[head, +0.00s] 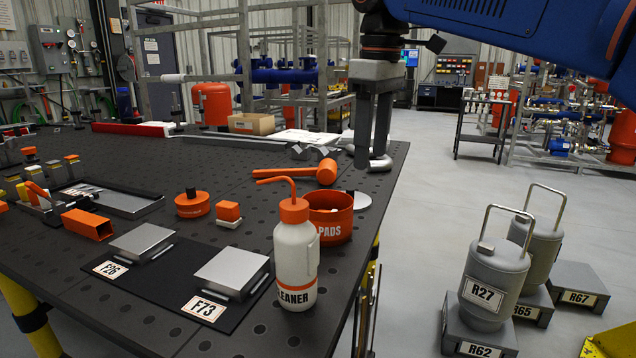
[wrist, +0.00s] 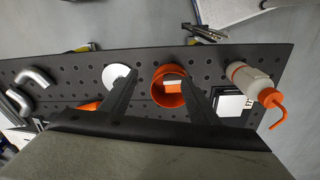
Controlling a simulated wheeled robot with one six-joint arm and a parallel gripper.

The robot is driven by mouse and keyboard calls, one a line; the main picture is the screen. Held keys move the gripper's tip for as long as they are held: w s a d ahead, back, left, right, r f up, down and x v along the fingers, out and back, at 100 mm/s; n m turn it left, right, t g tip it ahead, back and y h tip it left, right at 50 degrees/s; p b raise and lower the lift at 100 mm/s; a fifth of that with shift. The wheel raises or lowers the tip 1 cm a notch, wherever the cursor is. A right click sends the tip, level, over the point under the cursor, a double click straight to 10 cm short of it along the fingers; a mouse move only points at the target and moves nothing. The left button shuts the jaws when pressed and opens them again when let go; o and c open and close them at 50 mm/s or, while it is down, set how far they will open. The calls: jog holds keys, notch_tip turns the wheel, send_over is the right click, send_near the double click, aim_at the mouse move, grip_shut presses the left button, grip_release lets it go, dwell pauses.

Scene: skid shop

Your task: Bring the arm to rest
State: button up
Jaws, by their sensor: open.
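My gripper (head: 371,160) hangs from my blue arm at the upper right of the head view, fingers pointing down near the table's right edge. In the wrist view my gripper (wrist: 157,88) shows two dark fingers spread apart, with nothing held between them. The orange pads tub (wrist: 168,88) shows below the fingers in the wrist view. In the head view the tub (head: 331,218) stands on the table behind the cleaner bottle (head: 296,255), and the gripper is above and beyond it. A pale round disc (head: 359,200) lies beside the tub.
The dark perforated table (head: 230,160) holds an orange hammer (head: 310,172), plates on a black mat (head: 185,262), a tray (head: 110,198) and metal elbows (head: 381,162). Grey canisters (head: 495,275) stand on blocks at right. The floor (head: 430,180) between table and cart (head: 485,125) is clear.

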jog(key=s+d+f+m+t, duration=0.1)
jog(key=s+d+f+m, duration=0.3)
jog(key=f, duration=0.7)
jog(key=s+d+f+m+t, duration=0.1)
jog(key=s+d+f+m, duration=0.2)
jog(key=s+d+f, duration=0.5)
jog(key=s+d+f+m+t, duration=0.2)
jog(key=s+d+f+m, duration=0.2)
jog(key=f, duration=1)
jog(key=s+d, duration=0.3)
jog(key=d, duration=0.2)
jog(key=shift+m, duration=0.3)
